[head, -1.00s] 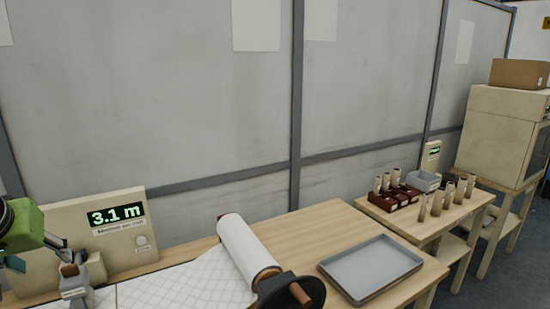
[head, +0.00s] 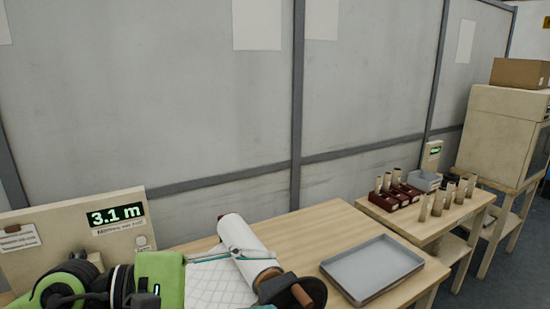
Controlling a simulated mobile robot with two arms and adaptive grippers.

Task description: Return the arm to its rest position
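My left arm (head: 160,275), with green and black links, fills the lower left of the head view. Its gripper cannot be made out there, and neither its fingers nor a grip on anything shows. My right arm and gripper are not in view. The white wadding roll (head: 240,240) lies on the wooden table (head: 310,230), with a quilted sheet (head: 215,280) spread to its left. A thin teal strip (head: 225,256) crosses the sheet and roll; I cannot tell what it belongs to. A dark round end piece with a wooden handle (head: 301,294) is at the roll's near end.
A panel reading 3.1 m (head: 117,214) stands behind my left arm. An empty grey tray (head: 372,268) lies right of the roll. A side table (head: 420,219) holds small upright rolls, dark red holders and a grey bin (head: 424,181). A grey wall stands behind.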

